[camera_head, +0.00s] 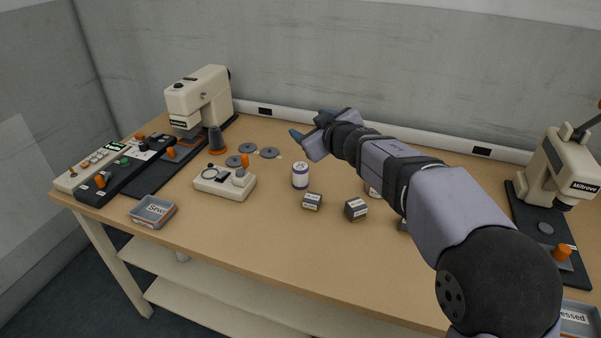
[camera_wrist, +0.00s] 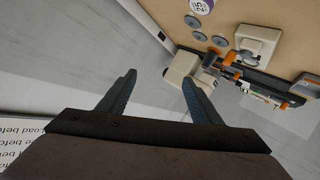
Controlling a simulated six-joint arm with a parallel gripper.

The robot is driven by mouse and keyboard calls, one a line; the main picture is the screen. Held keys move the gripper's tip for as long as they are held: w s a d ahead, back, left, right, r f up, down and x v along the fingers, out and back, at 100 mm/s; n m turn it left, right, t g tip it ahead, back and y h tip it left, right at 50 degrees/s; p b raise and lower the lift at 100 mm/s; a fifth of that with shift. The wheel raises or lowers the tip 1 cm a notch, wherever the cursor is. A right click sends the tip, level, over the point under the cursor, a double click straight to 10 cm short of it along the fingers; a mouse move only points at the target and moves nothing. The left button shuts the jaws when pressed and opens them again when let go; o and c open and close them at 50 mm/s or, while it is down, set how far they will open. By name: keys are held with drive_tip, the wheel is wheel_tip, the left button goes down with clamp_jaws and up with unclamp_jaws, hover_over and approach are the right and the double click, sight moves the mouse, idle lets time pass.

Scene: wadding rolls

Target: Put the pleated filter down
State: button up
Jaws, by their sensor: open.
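My gripper (camera_head: 309,126) is raised above the back of the bench, near the wall, and partly hidden by my own wrist. In the wrist view my gripper (camera_wrist: 158,77) shows two blue fingers spread apart with nothing between them. I cannot make out a pleated filter with certainty. A white cylinder with a purple label (camera_head: 300,182) stands upright on the bench below my gripper; its labelled top shows in the wrist view (camera_wrist: 201,5). Another white cylinder (camera_head: 375,192) is mostly hidden behind my arm.
Three grey discs, one of them here (camera_head: 270,153), lie flat near the back. A cream machine (camera_head: 200,97) stands at left, another (camera_head: 560,165) at right. A grey tray (camera_head: 152,212) lies at the front left edge.

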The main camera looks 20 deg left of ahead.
drive_tip(key=r+m+y, duration=0.1)
drive_tip(key=m, duration=0.2)
approach(304, 172)
drive_tip(key=shift+m, duration=0.3)
drive_tip(key=x, duration=0.5)
drive_tip(key=shift+w+f+p, duration=0.1)
drive_tip(key=shift+f+p, duration=0.2)
drive_tip(key=shift+f, duration=0.15)
drive_tip(key=shift+x, duration=1.05)
drive_tip(key=shift+a, duration=0.15)
drive_tip(key=shift+p+x, duration=0.7)
drive_tip(key=shift+x, duration=1.8)
drive_tip(key=shift+r, duration=0.1)
drive_tip(key=c, duration=1.3)
drive_tip(key=shift+o, duration=0.2)
drive_tip(key=shift+r, duration=0.2)
